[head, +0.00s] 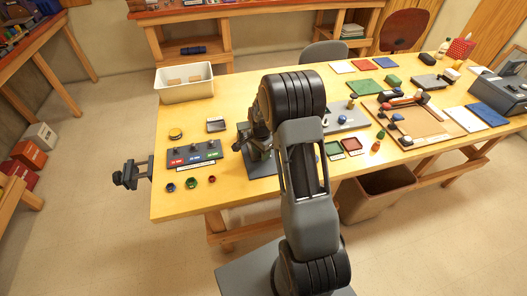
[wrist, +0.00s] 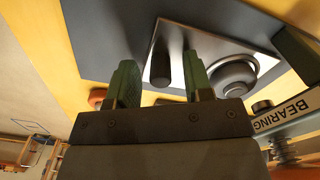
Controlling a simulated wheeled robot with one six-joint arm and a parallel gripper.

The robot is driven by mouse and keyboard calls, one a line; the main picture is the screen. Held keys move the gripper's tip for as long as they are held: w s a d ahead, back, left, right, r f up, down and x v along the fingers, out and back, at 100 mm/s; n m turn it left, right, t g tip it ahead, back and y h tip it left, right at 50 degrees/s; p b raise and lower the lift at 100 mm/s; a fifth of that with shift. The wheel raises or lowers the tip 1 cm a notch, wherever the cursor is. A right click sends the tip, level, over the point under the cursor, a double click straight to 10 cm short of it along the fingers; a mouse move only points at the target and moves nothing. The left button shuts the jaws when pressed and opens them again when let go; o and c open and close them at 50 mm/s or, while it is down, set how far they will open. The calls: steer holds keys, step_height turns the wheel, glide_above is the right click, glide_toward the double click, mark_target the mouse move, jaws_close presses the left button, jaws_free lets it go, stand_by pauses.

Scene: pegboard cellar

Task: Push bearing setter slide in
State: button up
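The bearing setter (wrist: 288,112) shows its lettered label "BEARING" at the right of the wrist view. It has a dark base, a pale metal plate (wrist: 205,45), a round stepped part (wrist: 232,76) and a short dark upright post (wrist: 160,62). My gripper (wrist: 160,72) is open, its two green fingers spread apart. The post shows between the fingertips, with a gap on each side. In the head view my arm and gripper (head: 256,136) hide most of the setter; its dark base (head: 262,166) shows below. How far in the slide sits cannot be told.
Left of the setter stand a panel with coloured labels (head: 194,154), several small rings in front, and a white bin (head: 184,86) behind. Right of my arm are small green and red trays (head: 351,146) and a wooden tray (head: 432,126). A vise (head: 131,174) juts from the table's left edge.

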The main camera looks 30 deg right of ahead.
steer(key=shift+r, duration=0.1)
steer(key=shift+w+r, duration=0.1)
steer(key=shift+r, duration=0.2)
step_height(320, 180, up, 13)
steer(key=b, duration=0.1)
stand_by(0.3)
